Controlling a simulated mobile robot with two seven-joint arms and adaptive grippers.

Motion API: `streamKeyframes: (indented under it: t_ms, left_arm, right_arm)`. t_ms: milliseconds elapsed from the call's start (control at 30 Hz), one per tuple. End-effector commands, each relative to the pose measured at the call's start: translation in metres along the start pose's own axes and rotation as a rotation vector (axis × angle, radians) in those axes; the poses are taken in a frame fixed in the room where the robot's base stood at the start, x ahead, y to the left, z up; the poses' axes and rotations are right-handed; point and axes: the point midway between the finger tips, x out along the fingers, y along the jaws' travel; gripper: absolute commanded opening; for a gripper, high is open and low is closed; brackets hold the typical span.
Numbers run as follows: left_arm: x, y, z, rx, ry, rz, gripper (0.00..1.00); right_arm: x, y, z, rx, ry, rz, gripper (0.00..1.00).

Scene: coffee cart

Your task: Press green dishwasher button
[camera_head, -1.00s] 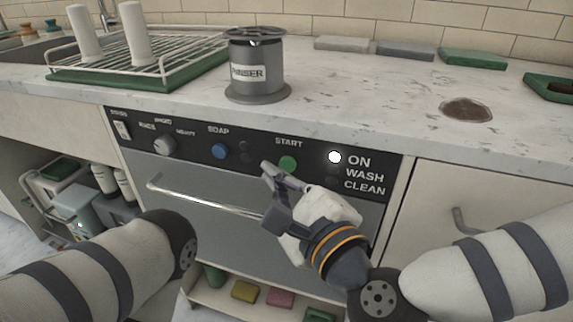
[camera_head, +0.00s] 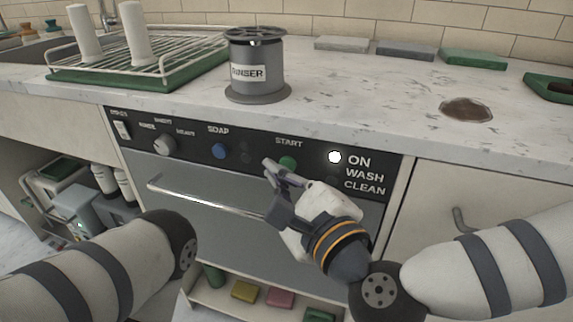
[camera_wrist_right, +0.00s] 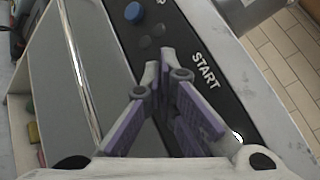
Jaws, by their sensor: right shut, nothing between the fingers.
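The green START button (camera_head: 288,163) is on the dark panel (camera_head: 200,150) of the dishwasher (camera_head: 230,235) in the head view. My right gripper (camera_head: 267,163) is shut and empty, its tips just left of the button at about its height. I cannot tell whether the tips touch the panel. In the right wrist view the right gripper (camera_wrist_right: 160,68) points at the panel beside the START label (camera_wrist_right: 206,71); the green button does not show there and is probably hidden by the fingers. My left arm comes in from the left; its gripper is not in view.
A blue SOAP button (camera_head: 219,151) and a knob (camera_head: 165,145) are left of the green button. A lit white ON light (camera_head: 335,157) is to its right. The door handle (camera_head: 215,196) runs below. A grey rinser (camera_head: 257,75) stands on the counter (camera_head: 350,90).

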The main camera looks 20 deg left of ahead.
Motion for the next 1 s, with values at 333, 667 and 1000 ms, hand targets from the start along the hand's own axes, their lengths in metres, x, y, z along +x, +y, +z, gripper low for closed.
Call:
streamKeyframes:
  t_ms: [333,667,1000]
  left_arm:
    - [0.0001,0.0000,0.0000,0.000,0.000,0.000,0.51]
    - [0.0006,0.0000,0.0000,0.000,-0.001,0.000,0.51]
    - [0.0011,0.0000,0.0000,0.000,-0.002,0.000,0.51]
  right_arm:
    - [0.0008,-0.0007,-0.0006,0.000,0.000,0.000,0.00]
    - [0.0033,-0.0025,-0.0026,0.000,0.000,-0.001,0.00]
    - [0.0062,-0.0047,-0.0048,0.000,0.001,-0.001,0.00]
